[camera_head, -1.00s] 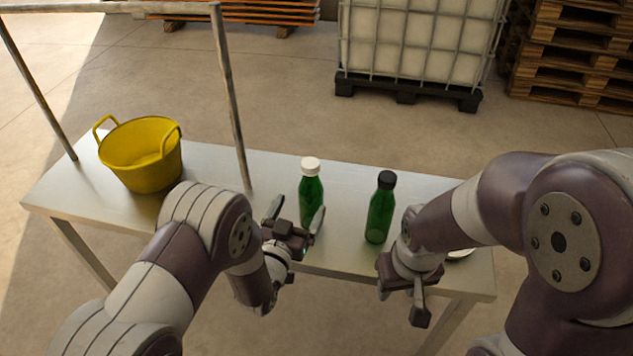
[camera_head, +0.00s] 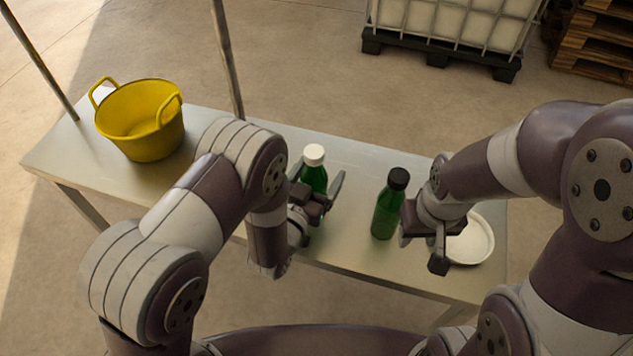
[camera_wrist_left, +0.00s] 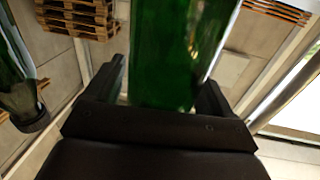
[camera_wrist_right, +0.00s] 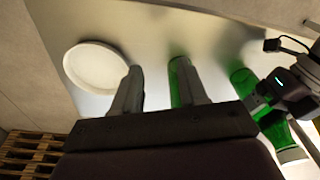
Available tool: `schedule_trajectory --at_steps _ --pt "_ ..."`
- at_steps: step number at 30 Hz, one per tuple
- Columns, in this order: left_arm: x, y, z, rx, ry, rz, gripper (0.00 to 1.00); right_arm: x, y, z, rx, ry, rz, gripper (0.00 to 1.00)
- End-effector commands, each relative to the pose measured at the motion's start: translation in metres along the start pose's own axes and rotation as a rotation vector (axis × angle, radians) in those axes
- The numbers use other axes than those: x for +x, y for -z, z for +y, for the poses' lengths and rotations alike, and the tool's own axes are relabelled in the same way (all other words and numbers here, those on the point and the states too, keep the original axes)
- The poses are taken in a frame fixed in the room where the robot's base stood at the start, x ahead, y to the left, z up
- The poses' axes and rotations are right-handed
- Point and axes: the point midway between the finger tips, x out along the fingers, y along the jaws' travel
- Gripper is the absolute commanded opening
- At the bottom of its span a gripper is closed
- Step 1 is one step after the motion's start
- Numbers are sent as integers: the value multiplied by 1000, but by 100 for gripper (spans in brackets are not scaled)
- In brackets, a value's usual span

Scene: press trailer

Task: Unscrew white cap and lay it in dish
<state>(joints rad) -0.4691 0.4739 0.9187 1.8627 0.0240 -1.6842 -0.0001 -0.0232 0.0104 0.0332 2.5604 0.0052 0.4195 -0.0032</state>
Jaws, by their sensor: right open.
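A green bottle with a white cap (camera_head: 314,155) stands upright on the table, left of a green bottle with a black cap (camera_head: 385,212). The white cap sits on its bottle. My left gripper (camera_head: 319,190) is open, with its fingers on either side of the white-capped bottle's body; the left wrist view shows the green body (camera_wrist_left: 165,60) between them, with a gap at the left finger. My right gripper (camera_head: 424,240) is open and empty, between the black-capped bottle and the white dish (camera_head: 476,240). The empty round dish also shows in the right wrist view (camera_wrist_right: 95,68).
A yellow bucket (camera_head: 141,120) with two handles stands at the left end of the metal table (camera_head: 232,127). A thin post rises at the table's back edge. A caged white container (camera_head: 455,22) and wooden pallets (camera_head: 598,50) stand on the floor behind.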

Motion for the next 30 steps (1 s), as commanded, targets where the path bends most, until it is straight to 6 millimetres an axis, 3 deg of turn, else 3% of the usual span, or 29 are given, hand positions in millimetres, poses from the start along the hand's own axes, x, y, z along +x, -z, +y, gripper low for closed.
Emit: schedule_trajectory --at_steps 1,5,13,24,30 --pt "0 0 0 0 0 0 64 0 0 0 0 0 0 43" --pt "0 0 0 0 0 0 24 0 0 0 0 0 0 43" --pt "1 7 0 0 0 3 24 -3 0 0 0 0 0 43" --pt "1 90 0 -1 -1 5 24 -30 4 0 0 0 0 43" --pt "1 101 0 -1 -1 2 24 -31 4 0 0 0 0 43"
